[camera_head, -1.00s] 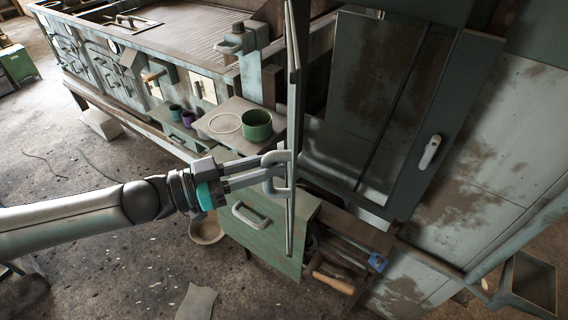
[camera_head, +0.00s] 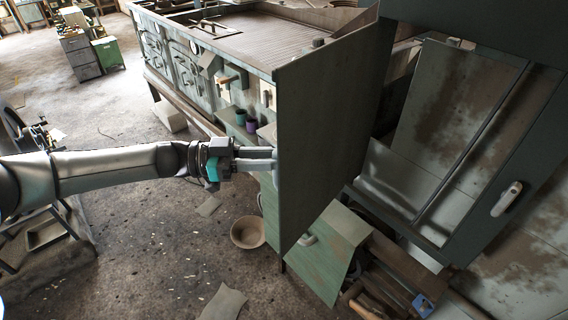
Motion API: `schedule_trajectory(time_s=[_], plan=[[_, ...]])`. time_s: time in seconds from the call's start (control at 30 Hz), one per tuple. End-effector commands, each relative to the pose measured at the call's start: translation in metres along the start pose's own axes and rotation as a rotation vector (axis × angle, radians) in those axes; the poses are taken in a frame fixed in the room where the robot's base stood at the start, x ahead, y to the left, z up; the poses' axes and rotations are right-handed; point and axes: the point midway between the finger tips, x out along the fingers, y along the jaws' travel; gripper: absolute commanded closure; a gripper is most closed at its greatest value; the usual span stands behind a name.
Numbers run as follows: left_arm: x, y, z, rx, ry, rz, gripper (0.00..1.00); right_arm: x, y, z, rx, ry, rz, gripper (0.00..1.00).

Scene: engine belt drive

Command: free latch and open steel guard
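The steel guard (camera_head: 330,120) is a large grey-green panel that stands swung out from the cabinet opening, its plain face turned to me. My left gripper (camera_head: 270,159) reaches in from the left to the guard's left edge, at the handle on its far side. Its fingertips and most of that handle are hidden behind the panel; the gripper appears closed on the handle. A pale lever latch (camera_head: 506,198) sits tilted on the cabinet's frame at the right, apart from the guard. My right gripper is out of view.
A green drawer front (camera_head: 330,255) is below the guard, with tools and a blue item (camera_head: 422,305) beside it. A round bowl (camera_head: 248,232) lies on the floor. A long workbench (camera_head: 240,35) runs behind. The floor at lower left is mostly clear.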

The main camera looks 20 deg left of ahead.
Motion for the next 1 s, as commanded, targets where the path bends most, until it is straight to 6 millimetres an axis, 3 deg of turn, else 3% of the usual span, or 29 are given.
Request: schedule_trajectory(time_s=[0.43, 0.47, 0.7, 1.0], plan=[[-0.0009, -0.0043, -0.002, 0.003, 0.003, -0.005, 1.0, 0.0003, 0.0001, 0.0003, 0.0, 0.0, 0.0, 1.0], [-0.0009, -0.0043, -0.002, 0.003, 0.003, -0.005, 0.74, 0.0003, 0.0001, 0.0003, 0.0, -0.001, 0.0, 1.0], [-0.0009, -0.0032, -0.0013, 0.002, 0.002, -0.003, 0.47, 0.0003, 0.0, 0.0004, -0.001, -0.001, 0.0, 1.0], [-0.0011, -0.0024, -0.0006, 0.001, 0.001, -0.001, 0.45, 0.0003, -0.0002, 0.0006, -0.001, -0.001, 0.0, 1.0]])
